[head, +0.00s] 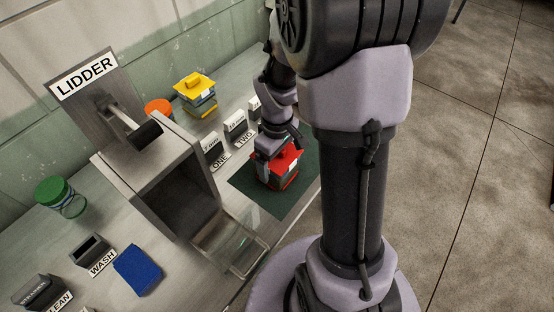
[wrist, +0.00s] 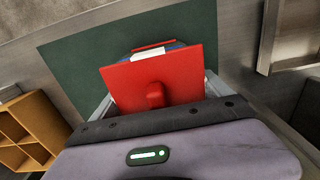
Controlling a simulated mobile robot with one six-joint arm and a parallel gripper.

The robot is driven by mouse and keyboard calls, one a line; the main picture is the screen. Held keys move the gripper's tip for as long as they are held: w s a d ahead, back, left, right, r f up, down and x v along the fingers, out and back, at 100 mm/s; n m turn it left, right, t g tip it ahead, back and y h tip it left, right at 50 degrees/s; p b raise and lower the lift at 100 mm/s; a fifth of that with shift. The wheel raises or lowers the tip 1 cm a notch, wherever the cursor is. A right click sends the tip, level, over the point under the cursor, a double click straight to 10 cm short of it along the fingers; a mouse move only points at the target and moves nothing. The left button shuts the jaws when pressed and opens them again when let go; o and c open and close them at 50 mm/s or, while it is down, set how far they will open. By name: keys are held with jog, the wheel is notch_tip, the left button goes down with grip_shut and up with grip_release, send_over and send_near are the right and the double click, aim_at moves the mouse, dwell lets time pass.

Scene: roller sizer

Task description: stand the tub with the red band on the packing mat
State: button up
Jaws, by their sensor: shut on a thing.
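The red-lidded tub (head: 286,164) is at my gripper (head: 272,160), over the dark green mat (head: 247,183). In the wrist view its square red lid (wrist: 130,82) with a red knob fills the middle, with a white label and a little blue at its far side. My gripper (wrist: 157,100) is shut on the tub, with a grey finger on each side. The tub looks upright and inside the mat's outline. I cannot tell whether its base touches the mat (wrist: 75,72). My arm hides part of the tub, and its band is not clear.
The LIDDER machine (head: 152,172) stands left of the mat, its clear flap (head: 232,243) reaching toward the front. A yellow-lidded tub (head: 196,90), green-lidded jar (head: 60,197) and blue pad (head: 138,270) are farther left.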

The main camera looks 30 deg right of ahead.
jog(key=o, duration=1.8)
jog(key=shift+o, duration=0.2)
notch_tip(320, 180, up, 12)
jog(key=p, duration=0.5)
jog(key=s+a+r+m+t+y, duration=0.2)
jog(key=s+a+r+m+t, duration=0.3)
jog(key=s+a+r+m, duration=0.3)
jog(key=s+a+r, duration=0.3)
jog(key=a+r, duration=0.2)
jog(key=a, duration=0.1)
jog(key=shift+s+a+r+t, duration=0.15)
jog(key=shift+a+r+t, duration=0.15)
jog(key=shift+a+t, duration=0.1)
jog(key=shift+d+f, duration=0.1)
